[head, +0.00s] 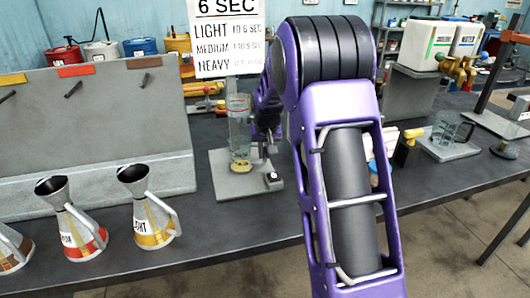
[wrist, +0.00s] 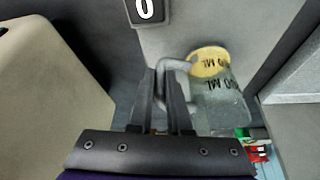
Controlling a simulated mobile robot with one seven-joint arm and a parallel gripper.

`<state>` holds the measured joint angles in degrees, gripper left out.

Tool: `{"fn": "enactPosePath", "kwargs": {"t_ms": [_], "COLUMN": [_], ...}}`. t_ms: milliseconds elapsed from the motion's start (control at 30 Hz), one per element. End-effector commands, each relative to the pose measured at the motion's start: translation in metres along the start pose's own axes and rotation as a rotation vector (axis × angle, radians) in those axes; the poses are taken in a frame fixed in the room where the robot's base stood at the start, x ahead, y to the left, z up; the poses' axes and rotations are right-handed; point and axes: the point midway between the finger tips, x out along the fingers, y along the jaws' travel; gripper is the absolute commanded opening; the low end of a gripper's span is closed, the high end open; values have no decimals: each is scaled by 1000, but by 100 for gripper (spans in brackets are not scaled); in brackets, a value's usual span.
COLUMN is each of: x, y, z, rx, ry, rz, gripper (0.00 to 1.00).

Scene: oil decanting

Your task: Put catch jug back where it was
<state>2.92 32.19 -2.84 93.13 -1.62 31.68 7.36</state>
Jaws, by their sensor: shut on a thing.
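A clear jug (head: 239,128) with a thin yellow layer at its bottom is upright over the scale (head: 225,182) in the head view. I cannot tell whether its base touches the plate. In the wrist view the jug (wrist: 222,105) shows dark ML markings and a grey handle (wrist: 181,66). My gripper (wrist: 171,82) is shut on that handle; in the head view it is mostly hidden behind my arm, to the right of the jug. The scale's display (wrist: 146,9) reads 0. A second clear jug (head: 446,130) with a handle stands on a grey plate at the right.
Several metal oil cans (head: 153,208) stand at the front left, before a grey panel (head: 95,120). A sign (head: 226,38) stands behind the scale. White containers (head: 428,42) with a brass tap (head: 458,70) are at the right. The table (head: 200,245) is bare in front of the scale.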

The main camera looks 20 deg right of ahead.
Motion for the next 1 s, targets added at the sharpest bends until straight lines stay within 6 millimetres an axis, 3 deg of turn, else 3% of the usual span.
{"fn": "enactPosePath", "kwargs": {"t_ms": [167,200,367,767,1000], "x": [4,4,3,-5,-51], "y": [0,0,0,0,0], "z": [2,2,1,-1,-2], "rx": [0,0,0,0,0], "ry": [0,0,0,2,5], "rz": [0,0,0,0,0], "gripper": [0,18,46,46,46]}}
